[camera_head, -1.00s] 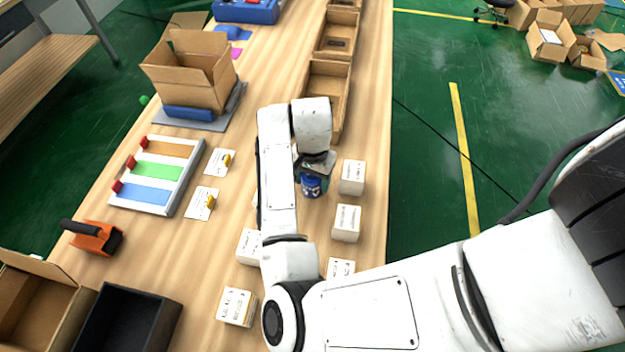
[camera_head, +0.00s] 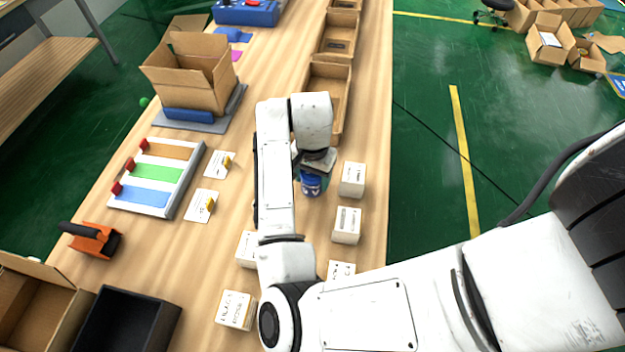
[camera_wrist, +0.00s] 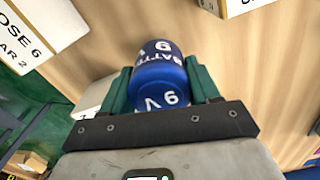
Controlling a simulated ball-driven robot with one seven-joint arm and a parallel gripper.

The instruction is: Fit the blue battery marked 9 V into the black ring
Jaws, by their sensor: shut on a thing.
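The blue battery (camera_wrist: 158,75), with "BATT" and "9 V" lettering, is between the two green fingers of my gripper (camera_wrist: 160,86) in the wrist view. My gripper is shut on it, a finger on each side. In the head view the battery (camera_head: 311,184) shows below my gripper (camera_head: 316,172), over the right part of the table. My arm hides part of the table there. I cannot make out the black ring in either view, and I cannot tell whether the battery touches anything below it.
White labelled boxes (camera_head: 352,179) (camera_head: 347,225) stand close to the right of the battery; another (camera_head: 236,309) is nearer the front. Behind are open cardboard trays (camera_head: 343,72). On the left are a coloured-strip tray (camera_head: 186,190), a carton (camera_head: 185,75) and an orange-black tool (camera_head: 95,240).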

